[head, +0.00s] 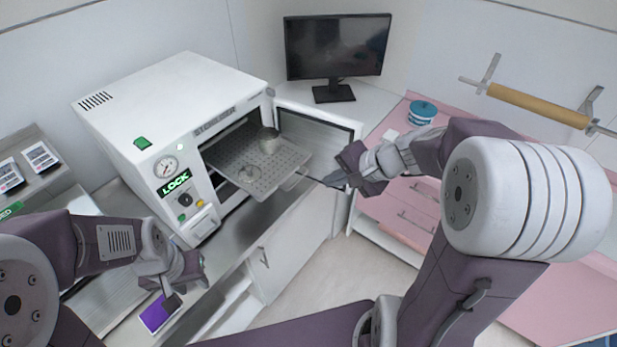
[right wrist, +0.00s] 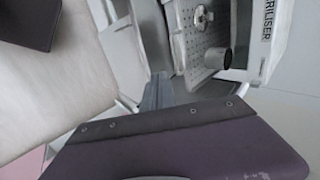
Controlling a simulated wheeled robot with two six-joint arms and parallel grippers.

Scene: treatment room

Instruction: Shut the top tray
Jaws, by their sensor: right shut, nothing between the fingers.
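The top tray (head: 287,162), a perforated metal tray, sticks out of the open white steriliser (head: 180,105). A metal cup (head: 268,141) and a small round metal piece (head: 250,173) rest on it. They also show on the tray (right wrist: 196,58) in the right wrist view.
The steriliser door (head: 317,143) stands open to the right of the tray. A monitor (head: 336,50) stands behind it. A purple item (head: 158,313) lies near my left gripper. A pink-topped cabinet (head: 385,205) is at the right.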

